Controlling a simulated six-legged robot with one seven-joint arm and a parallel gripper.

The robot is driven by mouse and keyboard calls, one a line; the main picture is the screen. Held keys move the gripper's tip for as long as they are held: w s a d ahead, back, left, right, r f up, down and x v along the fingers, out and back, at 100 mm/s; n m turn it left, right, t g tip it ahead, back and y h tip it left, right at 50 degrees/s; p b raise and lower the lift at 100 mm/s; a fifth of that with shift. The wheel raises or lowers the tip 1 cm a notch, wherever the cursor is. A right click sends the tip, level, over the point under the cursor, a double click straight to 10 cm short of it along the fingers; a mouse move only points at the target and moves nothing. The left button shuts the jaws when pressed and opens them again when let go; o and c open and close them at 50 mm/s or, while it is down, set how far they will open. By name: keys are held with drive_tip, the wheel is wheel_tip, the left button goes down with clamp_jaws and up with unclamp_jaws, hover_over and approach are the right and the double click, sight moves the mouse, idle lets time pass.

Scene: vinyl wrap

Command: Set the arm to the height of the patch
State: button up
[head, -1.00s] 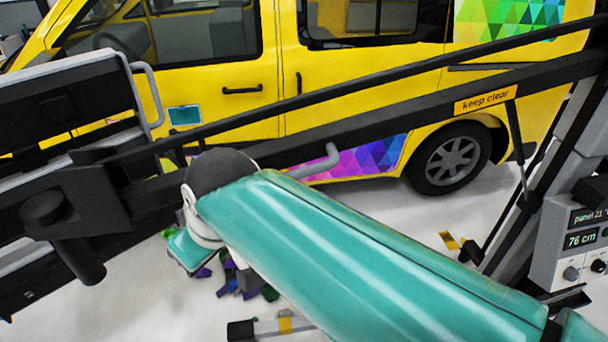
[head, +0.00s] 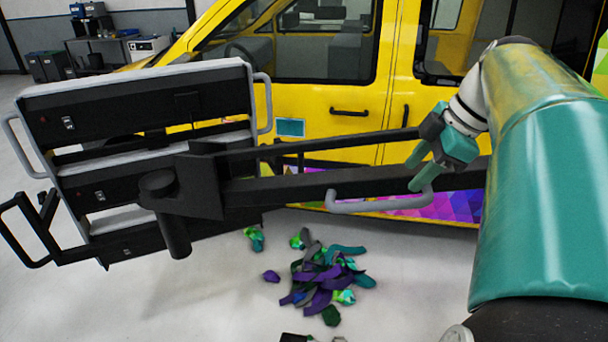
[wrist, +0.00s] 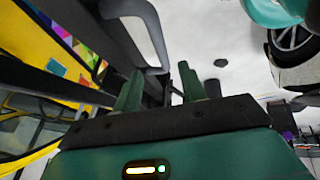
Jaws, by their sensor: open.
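The teal square patch (head: 291,127) is on the lower front door of the yellow van. The black boom arm (head: 270,190) runs across in front of the van, carrying a dark panel head (head: 130,150) with several tiers at its left end. The panel stands left of the patch. A grey handle (head: 385,203) is fixed along the boom and also shows in the wrist view (wrist: 148,25). My gripper (head: 417,171) is open, its green fingers pointing down close to the handle's right end. In the wrist view the handle lies beyond the fingertips (wrist: 158,80); contact cannot be told.
Purple, teal and green vinyl scraps (head: 325,272) lie heaped on the pale floor below the boom. The yellow van (head: 340,60) stands close behind the boom. A workbench (head: 105,45) is at the back left. Floor at the lower left is clear.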

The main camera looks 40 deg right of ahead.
sight(387, 202)
drive_tip(key=x, duration=1.2)
drive_tip(key=shift+f, duration=0.15)
clamp_jaws()
